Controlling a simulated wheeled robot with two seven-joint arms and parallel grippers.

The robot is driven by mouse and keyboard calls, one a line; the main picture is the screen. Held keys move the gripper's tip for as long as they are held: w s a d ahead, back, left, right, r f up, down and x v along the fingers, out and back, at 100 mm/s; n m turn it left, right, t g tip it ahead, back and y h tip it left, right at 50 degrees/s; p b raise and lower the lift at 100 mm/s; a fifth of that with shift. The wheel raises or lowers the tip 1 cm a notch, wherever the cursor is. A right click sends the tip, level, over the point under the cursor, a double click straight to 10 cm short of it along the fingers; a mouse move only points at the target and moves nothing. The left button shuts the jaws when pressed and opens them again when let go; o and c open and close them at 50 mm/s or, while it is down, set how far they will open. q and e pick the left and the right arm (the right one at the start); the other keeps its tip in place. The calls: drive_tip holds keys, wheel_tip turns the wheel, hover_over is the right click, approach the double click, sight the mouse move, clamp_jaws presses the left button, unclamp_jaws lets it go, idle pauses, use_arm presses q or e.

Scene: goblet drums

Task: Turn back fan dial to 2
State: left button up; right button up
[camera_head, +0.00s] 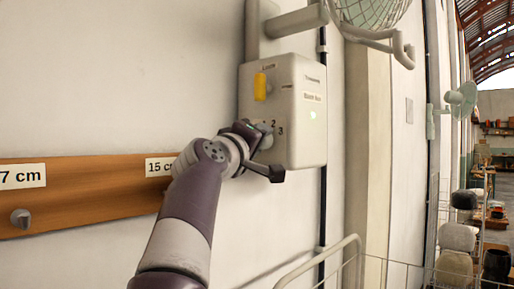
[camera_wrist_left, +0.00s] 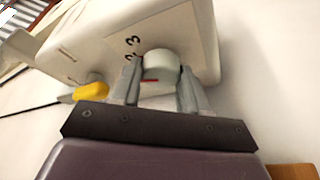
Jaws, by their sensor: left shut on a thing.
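The fan's white control box (camera_head: 304,140) is mounted on the wall in the head view. It carries a yellow switch (camera_head: 260,87) and a dial at its lower left, with the numbers 2 and 3 showing beside it. My left gripper (camera_head: 262,138) is at the dial and mostly covers it. In the left wrist view the round white dial (camera_wrist_left: 160,66) sits between the fingers of my left gripper (camera_wrist_left: 158,88), which are shut on it. A red mark shows on the dial; which number it points to I cannot tell. My right gripper is in neither view.
The fan (camera_head: 372,12) is above the box on a wall bracket. A wooden rail (camera_head: 85,197) with size labels and a peg runs along the wall at left. A white metal railing (camera_head: 330,262) stands at lower right. Another fan (camera_head: 462,98) is farther back.

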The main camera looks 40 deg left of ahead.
use_arm(q)
drive_tip(key=shift+w+f, duration=0.1)
drive_tip(key=shift+f, duration=0.05)
drive_tip(key=o, duration=1)
drive_tip(key=shift+o, duration=0.2)
drive_tip(key=b+v, duration=0.5)
drive_tip(key=v, duration=0.7)
drive_tip(key=shift+s, duration=0.35)
